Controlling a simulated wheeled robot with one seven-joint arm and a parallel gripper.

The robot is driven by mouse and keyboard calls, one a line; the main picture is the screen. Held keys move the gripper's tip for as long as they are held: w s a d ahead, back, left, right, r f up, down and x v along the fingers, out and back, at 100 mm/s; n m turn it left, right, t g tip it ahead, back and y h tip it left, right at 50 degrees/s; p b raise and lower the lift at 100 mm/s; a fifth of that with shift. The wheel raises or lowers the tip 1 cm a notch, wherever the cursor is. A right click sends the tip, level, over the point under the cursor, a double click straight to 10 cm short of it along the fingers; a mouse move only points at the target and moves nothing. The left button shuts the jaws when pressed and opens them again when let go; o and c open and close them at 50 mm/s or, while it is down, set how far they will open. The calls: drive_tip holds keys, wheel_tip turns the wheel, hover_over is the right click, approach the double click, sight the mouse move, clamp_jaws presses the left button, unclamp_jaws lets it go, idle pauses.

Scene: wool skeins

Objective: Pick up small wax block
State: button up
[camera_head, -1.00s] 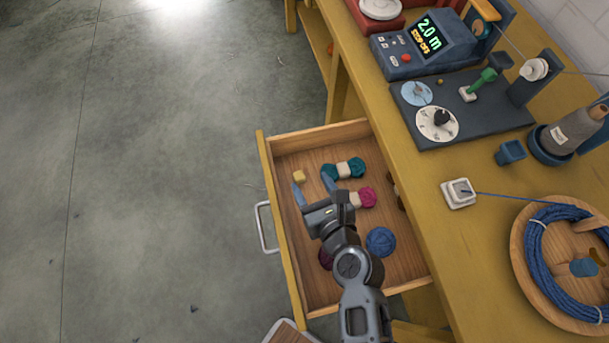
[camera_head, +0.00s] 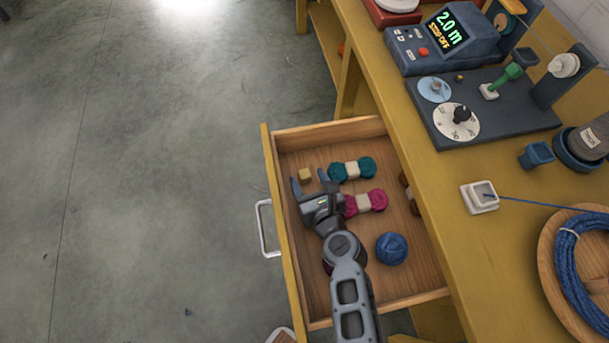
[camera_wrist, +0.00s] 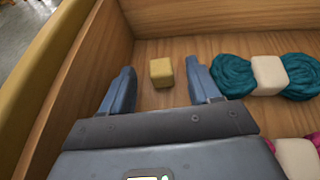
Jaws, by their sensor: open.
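The small wax block (camera_head: 304,175) is a yellowish cube on the floor of the open wooden drawer, near its far left corner. It also shows in the wrist view (camera_wrist: 161,72), ahead of my gripper and between the lines of its fingers. My gripper (camera_head: 311,183) is inside the drawer area, open and empty, with its fingertips just short of the block. In the wrist view the two blue-grey fingers of the gripper (camera_wrist: 163,80) stand apart with bare wood between them. No contact with the block shows.
A teal skein (camera_head: 366,166) lies right of the block, close to the right finger. A magenta skein (camera_head: 375,201) and a blue ball (camera_head: 391,248) lie nearer. The drawer's front wall (camera_head: 272,205) is close on the left, and its far wall (camera_head: 330,134) stands behind the block.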

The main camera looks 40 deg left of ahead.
drive_tip(key=shift+w+a+f, duration=0.3)
drive_tip(key=shift+w+a, duration=0.05)
drive_tip(key=shift+a, duration=0.2)
drive_tip(key=shift+c, duration=0.2)
drive_tip(key=c, duration=1.1)
